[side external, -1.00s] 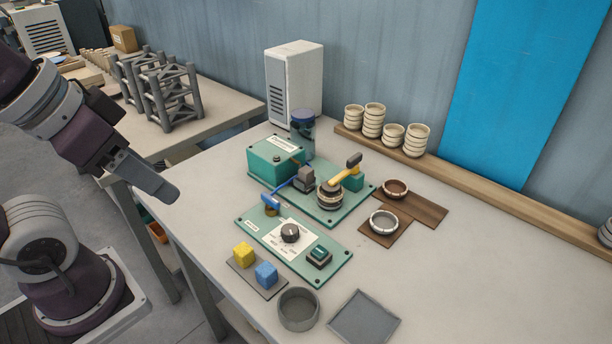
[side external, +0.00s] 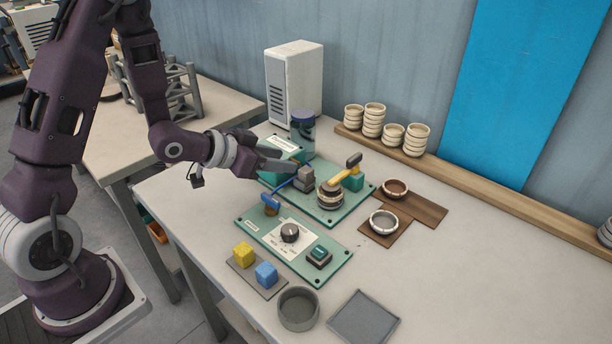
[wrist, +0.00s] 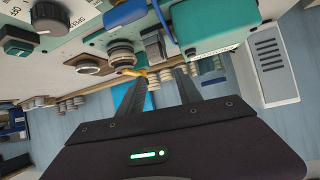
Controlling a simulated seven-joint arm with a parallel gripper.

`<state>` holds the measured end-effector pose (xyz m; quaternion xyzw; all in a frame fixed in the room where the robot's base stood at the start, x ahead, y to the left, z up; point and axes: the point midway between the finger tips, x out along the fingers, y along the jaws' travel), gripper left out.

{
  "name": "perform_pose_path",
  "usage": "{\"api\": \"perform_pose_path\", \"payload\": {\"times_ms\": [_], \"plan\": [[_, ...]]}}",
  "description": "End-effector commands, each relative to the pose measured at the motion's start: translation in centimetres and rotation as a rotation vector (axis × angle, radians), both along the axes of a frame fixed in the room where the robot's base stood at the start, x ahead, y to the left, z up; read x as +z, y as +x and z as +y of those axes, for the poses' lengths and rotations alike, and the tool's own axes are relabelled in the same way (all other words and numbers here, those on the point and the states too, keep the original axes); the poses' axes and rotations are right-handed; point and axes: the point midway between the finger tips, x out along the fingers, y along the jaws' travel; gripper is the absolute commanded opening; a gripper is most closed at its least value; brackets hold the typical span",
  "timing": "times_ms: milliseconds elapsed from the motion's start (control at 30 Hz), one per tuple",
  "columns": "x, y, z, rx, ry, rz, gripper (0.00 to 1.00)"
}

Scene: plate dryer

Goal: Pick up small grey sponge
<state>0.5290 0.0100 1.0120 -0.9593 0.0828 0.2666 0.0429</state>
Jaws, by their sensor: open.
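A small grey block (side external: 305,177), which looks like the sponge, sits on the rear green board (side external: 325,213). Its lower part is darker. The grey block also shows upper centre in the wrist view (wrist: 153,44). My gripper (side external: 288,166) is at the left of the block, over the green box (side external: 285,146) on the board. I cannot tell the exact gap to the block. In the wrist view my two dark fingers (wrist: 160,82) are apart with nothing between them.
A dark blue-capped jar (side external: 303,130) stands behind. The front board holds a dial (side external: 290,233).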

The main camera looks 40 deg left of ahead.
Motion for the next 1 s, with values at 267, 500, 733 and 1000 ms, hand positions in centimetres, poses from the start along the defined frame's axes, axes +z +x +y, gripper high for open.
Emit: {"api": "perform_pose_path", "payload": {"times_ms": [267, 500, 733, 1000], "plan": [[-2.0, 1.8, -0.7, -0.017, -0.048, -0.036, 0.41], [-4.9, 5.0, -1.0, -0.018, -0.045, -0.039, 0.41], [-5.2, 5.8, -1.1, -0.013, -0.046, -0.038, 0.41], [-5.2, 5.8, -1.1, -0.013, -0.046, -0.038, 0.0]]}}
